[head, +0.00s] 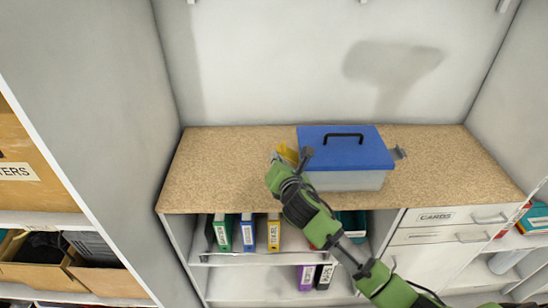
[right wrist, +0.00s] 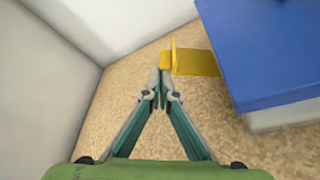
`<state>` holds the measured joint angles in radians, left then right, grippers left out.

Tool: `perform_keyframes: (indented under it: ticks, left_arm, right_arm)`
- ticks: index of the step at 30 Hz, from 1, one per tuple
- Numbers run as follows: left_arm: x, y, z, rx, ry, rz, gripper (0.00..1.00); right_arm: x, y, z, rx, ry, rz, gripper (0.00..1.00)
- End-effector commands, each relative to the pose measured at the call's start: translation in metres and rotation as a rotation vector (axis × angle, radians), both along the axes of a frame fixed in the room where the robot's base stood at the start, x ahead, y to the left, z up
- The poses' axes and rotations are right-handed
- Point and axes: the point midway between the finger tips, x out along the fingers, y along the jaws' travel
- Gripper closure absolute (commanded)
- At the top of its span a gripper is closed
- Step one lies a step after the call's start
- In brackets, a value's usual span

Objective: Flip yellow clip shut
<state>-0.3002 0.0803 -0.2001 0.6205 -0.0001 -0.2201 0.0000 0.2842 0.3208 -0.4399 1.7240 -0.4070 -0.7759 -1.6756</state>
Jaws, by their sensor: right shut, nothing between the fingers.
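The yellow clip (right wrist: 196,62) sticks out sideways from the left side of the blue lid (right wrist: 270,50), with a raised lip at its outer end in the right wrist view. In the head view the clip (head: 288,154) shows partly behind my right gripper (head: 291,160). The lid (head: 345,148) lies on a pale grey box (head: 350,181). In the right wrist view my right gripper (right wrist: 164,78) is shut and empty, its tips close to the clip's outer end. I cannot tell whether they touch. My left gripper is not in view.
The box stands on a speckled tan worktop (head: 220,170), which is clear to the left. A grey clip (head: 399,153) sticks out on the box's right. Binders (head: 247,232) stand on the shelf below. A black handle (head: 344,135) is on the lid. Walls enclose the back and sides.

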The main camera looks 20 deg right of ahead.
Motion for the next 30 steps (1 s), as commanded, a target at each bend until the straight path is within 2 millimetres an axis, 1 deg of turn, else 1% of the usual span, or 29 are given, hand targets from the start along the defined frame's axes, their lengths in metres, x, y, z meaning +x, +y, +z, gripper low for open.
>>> perform_keyframes:
  ticks: [1,5,15,21,30]
  left_arm:
    - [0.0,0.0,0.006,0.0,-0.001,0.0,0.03]
    - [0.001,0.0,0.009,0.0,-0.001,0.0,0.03]
    - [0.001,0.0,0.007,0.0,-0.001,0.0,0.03]
    - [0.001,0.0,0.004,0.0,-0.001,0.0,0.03]
    - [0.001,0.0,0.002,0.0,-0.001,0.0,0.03]
  right_arm:
    - [-0.001,-0.003,0.005,0.042,-0.01,0.0,1.0]
    - [-0.002,-0.007,0.011,0.161,-0.045,0.0,1.0]
    - [-0.006,-0.02,0.023,0.427,-0.122,0.001,1.0]
    - [-0.008,-0.027,0.028,0.527,-0.152,0.0,1.0]
    - [-0.009,-0.031,0.031,0.596,-0.171,-0.001,1.0]
